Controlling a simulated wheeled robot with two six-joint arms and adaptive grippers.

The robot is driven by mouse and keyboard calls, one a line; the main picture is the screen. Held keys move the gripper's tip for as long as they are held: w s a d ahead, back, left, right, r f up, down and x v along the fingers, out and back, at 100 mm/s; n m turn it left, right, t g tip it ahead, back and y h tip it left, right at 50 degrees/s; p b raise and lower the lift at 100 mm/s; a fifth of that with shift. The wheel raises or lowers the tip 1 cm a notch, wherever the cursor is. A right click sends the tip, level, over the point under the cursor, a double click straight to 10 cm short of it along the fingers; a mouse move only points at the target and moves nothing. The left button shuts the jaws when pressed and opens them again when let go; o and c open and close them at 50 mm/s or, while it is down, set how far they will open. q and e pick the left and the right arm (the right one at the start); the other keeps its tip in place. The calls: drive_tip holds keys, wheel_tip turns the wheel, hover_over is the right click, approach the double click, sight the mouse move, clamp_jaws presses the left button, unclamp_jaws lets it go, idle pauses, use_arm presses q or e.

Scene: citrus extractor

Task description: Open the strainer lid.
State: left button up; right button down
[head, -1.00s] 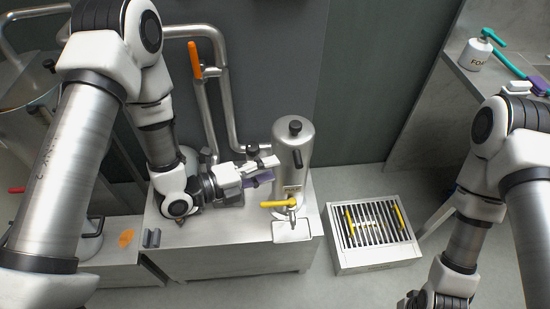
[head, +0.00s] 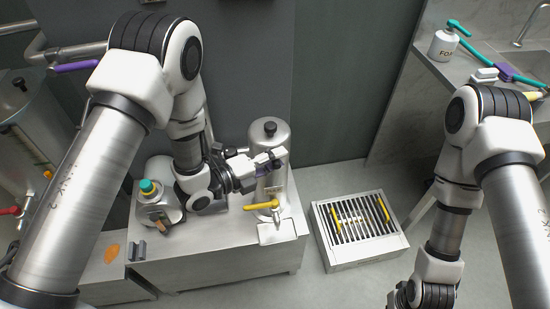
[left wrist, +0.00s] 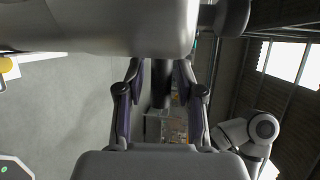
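The strainer appears to be the upright steel cylinder (head: 275,135) at the back right of the steel bench, with a black knob (head: 270,127) on its closed-looking lid. My left gripper (head: 264,166) is at the cylinder's left side, its fingers overlapping it in the head view. In the left wrist view the pale curved body (left wrist: 120,30) fills the top, and the knob (left wrist: 234,18) shows at upper right. A dark bar (left wrist: 160,85) lies between my open fingers, with gaps on both sides. My right gripper is cut off at the bottom of the head view.
A yellow-handled tap (head: 262,205) sits low on the cylinder's front. A teal-topped steel device (head: 150,195) stands left on the bench (head: 215,250). A slatted metal box (head: 340,258) stands on the floor at right. Pipes run along the back left.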

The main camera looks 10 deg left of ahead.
sight(271, 125)
use_arm(q)
clamp_jaws()
drive_tip(key=shift+r, duration=0.1)
drive_tip(key=shift+w+a+r+n+g+p, duration=0.1)
drive_tip(key=shift+w+r+n+g+p, duration=0.1)
drive_tip(key=shift+r+p, duration=0.3)
drive_tip(key=shift+w+r+n+g+p, duration=0.1)
drive_tip(key=shift+r+n+p, duration=0.1)
drive_tip(key=shift+r+p, duration=0.25)
drive_tip(key=w+r+n+p, duration=0.1)
drive_tip(key=w+r+n+g+p, duration=0.1)
drive_tip(key=r, duration=0.1)
drive_tip(key=w+a+r+n+p, duration=0.1)
drive_tip(key=shift+w+r+g+p, duration=0.2)
drive_tip(key=shift+r+g+p, duration=0.15)
drive_tip(key=shift+g, duration=0.05)
drive_tip(key=shift+w+a+r+n+g+p, duration=0.25)
drive_tip(key=shift+w+r+n+p, duration=0.1)
drive_tip(key=shift+w, duration=0.1)
drive_tip(key=shift+w+a+r+n+g+p, duration=0.1)
drive_tip(key=shift+w+r+n+g+p, duration=0.1)
drive_tip(key=shift+w+n+g+p, duration=0.15)
drive_tip(key=shift+o, duration=2.3)
unclamp_jaws()
drive_tip(key=shift+d, duration=0.1)
